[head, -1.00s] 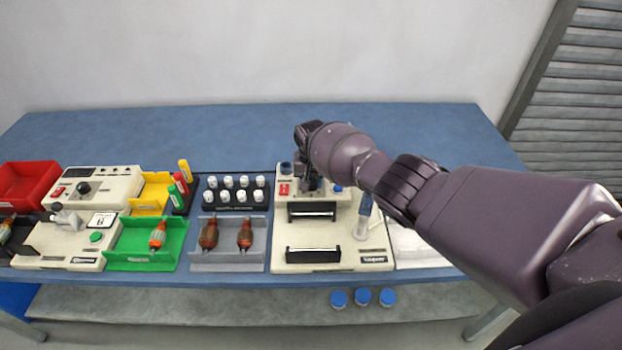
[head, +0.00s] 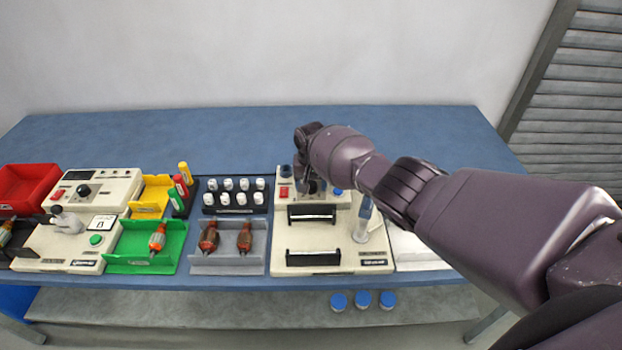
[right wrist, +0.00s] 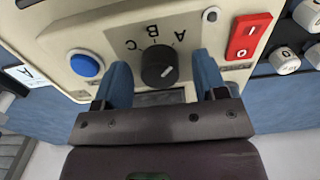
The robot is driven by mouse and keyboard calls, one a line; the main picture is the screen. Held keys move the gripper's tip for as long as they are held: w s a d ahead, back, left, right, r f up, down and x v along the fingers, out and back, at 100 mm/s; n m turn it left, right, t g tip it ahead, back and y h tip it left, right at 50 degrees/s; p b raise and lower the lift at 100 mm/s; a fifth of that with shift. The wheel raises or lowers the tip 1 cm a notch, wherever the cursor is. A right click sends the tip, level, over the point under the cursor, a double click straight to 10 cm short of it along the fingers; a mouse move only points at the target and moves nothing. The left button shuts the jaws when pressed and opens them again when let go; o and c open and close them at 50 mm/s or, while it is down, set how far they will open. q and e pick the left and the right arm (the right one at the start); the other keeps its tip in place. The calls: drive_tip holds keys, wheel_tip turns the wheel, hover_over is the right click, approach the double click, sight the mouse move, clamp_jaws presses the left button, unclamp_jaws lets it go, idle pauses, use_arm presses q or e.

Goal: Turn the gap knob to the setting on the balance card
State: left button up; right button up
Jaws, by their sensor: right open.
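The gap knob (right wrist: 156,65) is black and round with a short white mark on its right side in the right wrist view. The letters A, B and C curve around it on the cream panel; I cannot tell which letter the mark points at. My right gripper (right wrist: 160,82) is open, its two blue fingers on either side of the knob with space showing at both sides. In the head view my right gripper (head: 308,182) is over the back of the winding machine (head: 335,258) and hides the knob. My left gripper is not in view.
A blue button (right wrist: 85,65) and a red switch (right wrist: 248,36) flank the knob. A rack of white jars (head: 235,197), a grey tray (head: 228,262) and a green tray (head: 175,240) stand left of the machine. The table's back strip (head: 200,130) is clear.

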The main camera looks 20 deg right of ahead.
wheel_tip(320, 180, up, 11)
idle(0.7)
drive_tip(key=shift+s+f, duration=0.1)
drive_tip(key=shift+f, duration=0.05)
